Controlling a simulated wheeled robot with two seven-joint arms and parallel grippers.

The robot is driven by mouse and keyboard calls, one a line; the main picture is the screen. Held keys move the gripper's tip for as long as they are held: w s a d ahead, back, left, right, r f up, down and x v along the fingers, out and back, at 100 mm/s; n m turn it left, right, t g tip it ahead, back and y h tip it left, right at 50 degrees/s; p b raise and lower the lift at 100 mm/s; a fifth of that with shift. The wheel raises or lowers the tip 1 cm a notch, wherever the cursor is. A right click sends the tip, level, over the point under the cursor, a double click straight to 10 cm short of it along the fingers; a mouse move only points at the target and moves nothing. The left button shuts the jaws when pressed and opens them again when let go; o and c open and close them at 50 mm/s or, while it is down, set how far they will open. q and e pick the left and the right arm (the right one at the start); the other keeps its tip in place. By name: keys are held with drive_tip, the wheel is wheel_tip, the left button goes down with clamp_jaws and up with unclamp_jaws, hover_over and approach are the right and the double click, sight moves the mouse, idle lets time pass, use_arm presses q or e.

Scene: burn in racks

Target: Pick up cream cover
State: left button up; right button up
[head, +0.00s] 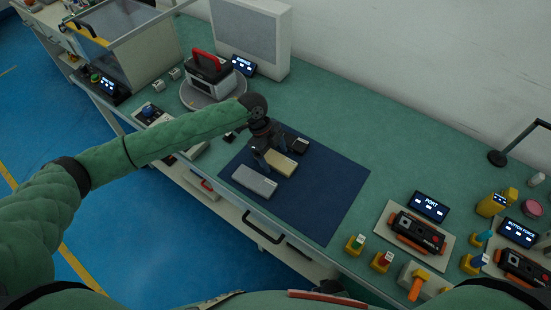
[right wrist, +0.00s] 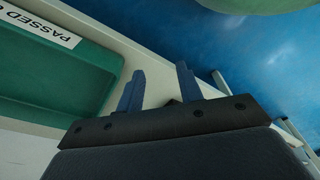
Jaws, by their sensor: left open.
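The cream cover (head: 281,165) lies on the dark blue mat (head: 325,200), between a grey block (head: 254,180) and a small black block (head: 299,146). My left gripper (head: 272,156) is directly over the cream cover, pointing down with its fingers apart. Its fingers hide the far part of the cover, and I cannot tell whether they touch it. My right gripper (right wrist: 159,88) shows in the right wrist view with two blue fingers apart and nothing between them.
A toolbox with a red handle (head: 209,67) stands on a round plate behind my left arm. An orange-and-black device (head: 416,232) and several coloured connectors are at the right. The mat's right part is clear. In the right wrist view, a green bin (right wrist: 50,70) is at the left.

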use_arm(q)
drive_tip(key=shift+c, duration=0.5)
drive_tip(key=c, duration=1)
drive_tip(key=shift+r, duration=0.1)
drive_tip(key=shift+c, duration=0.2)
